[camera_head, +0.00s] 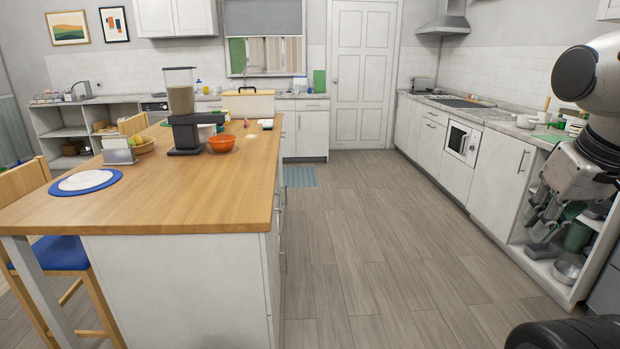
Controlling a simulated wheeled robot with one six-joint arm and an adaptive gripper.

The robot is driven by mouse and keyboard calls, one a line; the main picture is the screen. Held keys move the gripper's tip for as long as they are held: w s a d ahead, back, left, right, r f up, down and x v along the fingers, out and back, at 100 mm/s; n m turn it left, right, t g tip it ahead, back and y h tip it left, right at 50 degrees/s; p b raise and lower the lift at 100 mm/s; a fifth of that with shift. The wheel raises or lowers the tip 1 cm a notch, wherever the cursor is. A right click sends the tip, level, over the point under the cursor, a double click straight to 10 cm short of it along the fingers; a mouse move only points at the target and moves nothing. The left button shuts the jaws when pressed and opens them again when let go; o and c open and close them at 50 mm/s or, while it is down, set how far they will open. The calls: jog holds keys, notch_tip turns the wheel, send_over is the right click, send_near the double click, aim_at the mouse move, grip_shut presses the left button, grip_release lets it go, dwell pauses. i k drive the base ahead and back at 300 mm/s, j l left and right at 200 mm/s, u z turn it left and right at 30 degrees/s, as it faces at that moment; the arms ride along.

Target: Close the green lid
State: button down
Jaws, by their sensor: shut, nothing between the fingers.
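I cannot clearly make out a green lid. A small green item (220,128) shows on the wooden island, partly hidden behind a dark dispenser (185,132) with a clear hopper of brownish contents; I cannot tell if it is a lid. A green container (577,236) sits in the open shelf at the lower right, partly behind my gripper. My gripper (540,232) hangs at the right edge, in front of the right counter's end, far from the island. It is shut and empty.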

aim_at(319, 76)
jog(key=i, duration=9.05)
